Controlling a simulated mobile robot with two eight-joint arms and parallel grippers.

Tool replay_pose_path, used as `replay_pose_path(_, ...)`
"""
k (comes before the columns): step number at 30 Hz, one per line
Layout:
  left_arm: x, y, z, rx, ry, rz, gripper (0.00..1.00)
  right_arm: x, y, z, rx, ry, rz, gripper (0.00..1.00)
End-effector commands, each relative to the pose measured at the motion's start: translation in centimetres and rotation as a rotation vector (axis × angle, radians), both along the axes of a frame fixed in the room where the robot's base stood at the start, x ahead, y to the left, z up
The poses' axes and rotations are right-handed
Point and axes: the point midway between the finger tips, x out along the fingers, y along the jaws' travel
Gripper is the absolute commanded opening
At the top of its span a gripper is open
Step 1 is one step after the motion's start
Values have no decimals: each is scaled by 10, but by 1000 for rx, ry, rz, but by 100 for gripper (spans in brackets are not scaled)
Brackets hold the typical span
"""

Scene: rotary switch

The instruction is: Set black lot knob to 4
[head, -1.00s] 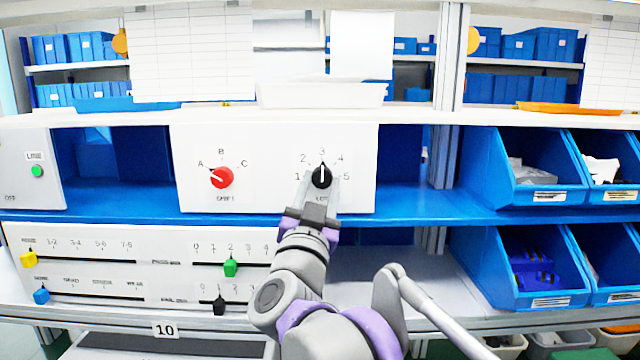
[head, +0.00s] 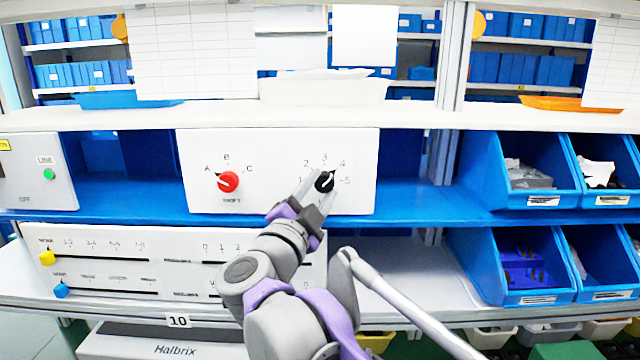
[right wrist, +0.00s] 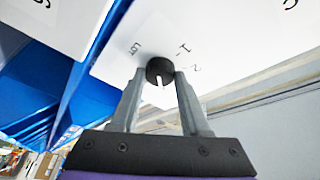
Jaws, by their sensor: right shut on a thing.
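The black lot knob (head: 325,181) sits on the white panel (head: 285,150), inside a scale from 1 to 5. Its white pointer line leans to the upper right, towards the 4. My right gripper (head: 319,189) reaches it from below left, with its fingers tilted to the right. In the right wrist view the two fingers (right wrist: 160,78) are shut on either side of the knob (right wrist: 159,68), and its white line shows between them. My left gripper is not in view.
A red knob (head: 228,182) with an A, B, C scale is on the same panel to the left. A slider panel (head: 100,245) lies below, partly behind my arm. Blue bins (head: 520,175) stand to the right.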

Motion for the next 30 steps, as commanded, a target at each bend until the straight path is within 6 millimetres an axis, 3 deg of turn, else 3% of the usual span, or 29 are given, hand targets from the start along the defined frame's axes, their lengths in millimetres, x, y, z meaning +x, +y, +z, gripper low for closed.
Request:
replay_pose_path(18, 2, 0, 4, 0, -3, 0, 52, 0, 0, 1, 42, -1, 0, 0)
replay_pose_path(19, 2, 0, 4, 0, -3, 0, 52, 0, 0, 1, 42, -1, 0, 51)
replay_pose_path(23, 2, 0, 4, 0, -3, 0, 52, 0, 0, 1, 42, -1, 0, 74)
replay_pose_path(30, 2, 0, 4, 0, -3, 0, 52, 0, 0, 0, 42, -1, 0, 76)
